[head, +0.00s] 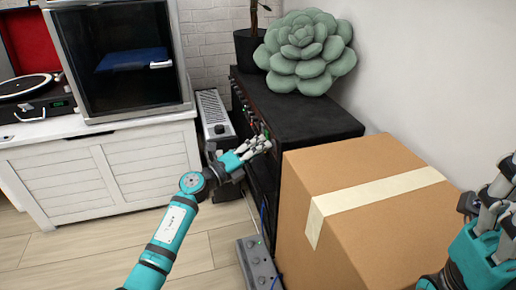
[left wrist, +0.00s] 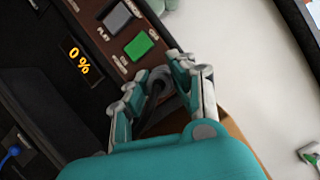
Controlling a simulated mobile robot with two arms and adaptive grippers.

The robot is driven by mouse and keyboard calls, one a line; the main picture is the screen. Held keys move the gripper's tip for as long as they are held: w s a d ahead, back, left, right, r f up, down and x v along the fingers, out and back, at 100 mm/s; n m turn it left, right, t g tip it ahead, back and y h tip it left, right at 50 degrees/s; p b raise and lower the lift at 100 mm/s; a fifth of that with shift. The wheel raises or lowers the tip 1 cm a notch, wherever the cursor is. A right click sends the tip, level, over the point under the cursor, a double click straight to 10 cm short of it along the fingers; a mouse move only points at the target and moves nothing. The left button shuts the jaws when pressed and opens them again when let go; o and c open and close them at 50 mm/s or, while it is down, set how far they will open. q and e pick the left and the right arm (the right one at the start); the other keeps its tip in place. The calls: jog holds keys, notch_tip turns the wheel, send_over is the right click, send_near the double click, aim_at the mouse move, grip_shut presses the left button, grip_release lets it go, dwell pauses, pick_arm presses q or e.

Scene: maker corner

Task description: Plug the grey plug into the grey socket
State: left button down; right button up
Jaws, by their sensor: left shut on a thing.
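My left gripper (head: 258,146) is at the front of a black cabinet, and it also shows in the left wrist view (left wrist: 158,84). Its fingers are shut on a dark grey thing (left wrist: 160,86), probably the grey plug, mostly hidden between them. In the left wrist view, a grey square (left wrist: 117,18) and a green square (left wrist: 138,45) sit on a brown panel just beyond the fingers. I cannot tell which part is the grey socket. My right gripper (head: 494,196) is at the right edge, over the box's side, and its opening is unclear.
A cardboard box (head: 350,240) stands close right of the black cabinet (head: 310,115), which bears a green succulent (head: 305,52). A grey power strip (head: 258,262) lies on the floor by a blue cable. A white cabinet (head: 100,165) stands left.

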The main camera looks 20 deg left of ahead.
pick_arm(q)
jog(key=shift+w+d, duration=0.15)
jog(key=shift+d, duration=0.1)
jog(key=c, duration=1)
grip_release()
jog(key=shift+c, duration=0.2)
jog(key=v, duration=1.2)
